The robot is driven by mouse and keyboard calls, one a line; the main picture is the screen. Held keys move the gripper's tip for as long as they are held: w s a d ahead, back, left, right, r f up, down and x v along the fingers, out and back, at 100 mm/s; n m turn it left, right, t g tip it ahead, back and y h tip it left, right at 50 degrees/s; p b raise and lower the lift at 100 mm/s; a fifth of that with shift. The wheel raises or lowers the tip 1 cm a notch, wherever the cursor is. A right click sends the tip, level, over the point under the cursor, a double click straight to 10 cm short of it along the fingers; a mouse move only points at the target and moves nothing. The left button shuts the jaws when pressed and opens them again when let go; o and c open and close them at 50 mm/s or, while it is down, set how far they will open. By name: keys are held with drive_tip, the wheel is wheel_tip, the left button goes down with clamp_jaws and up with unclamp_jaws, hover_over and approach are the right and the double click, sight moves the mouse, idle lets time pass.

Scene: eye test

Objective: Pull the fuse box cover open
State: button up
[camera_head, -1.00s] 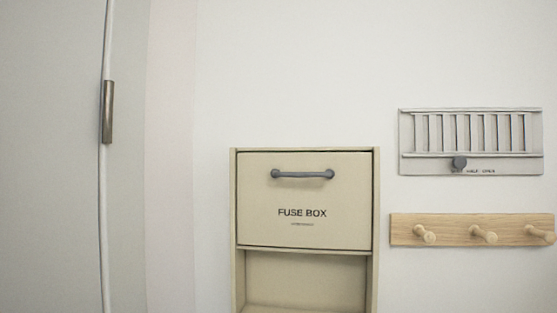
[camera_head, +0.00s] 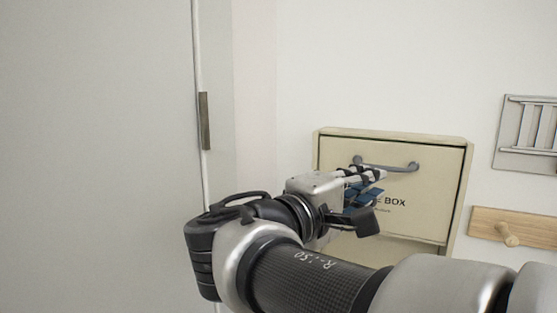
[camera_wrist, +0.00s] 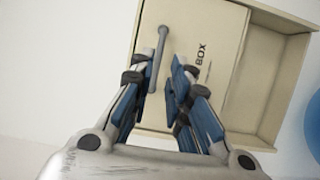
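The fuse box (camera_head: 466,165) is a beige box on the wall. Its cover (camera_head: 435,200) looks closed, with the lettering partly hidden by my gripper. The grey bar handle (camera_head: 401,169) is near the cover's top edge; its middle is partly hidden by my fingers. My gripper (camera_head: 374,184) is in front of the cover at the handle. In the wrist view my gripper (camera_wrist: 163,62) is open, and the handle (camera_wrist: 158,58) shows between the fingertips, closer to the left finger. I cannot tell whether it touches.
A grey door-like panel (camera_head: 100,150) with a metal hinge (camera_head: 204,120) is at the left. A blue round shape (camera_wrist: 313,125) shows at the wrist view's right edge.

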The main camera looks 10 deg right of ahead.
sight(392, 170)
drive_tip(key=p+x, duration=0.1)
drive_tip(key=x, duration=0.9)
drive_tip(key=shift+w+d+p, duration=0.25)
drive_tip(key=shift+d+p, duration=0.05)
drive_tip(key=shift+p, duration=0.05)
drive_tip(key=shift+c, duration=0.4)
clamp_jaws()
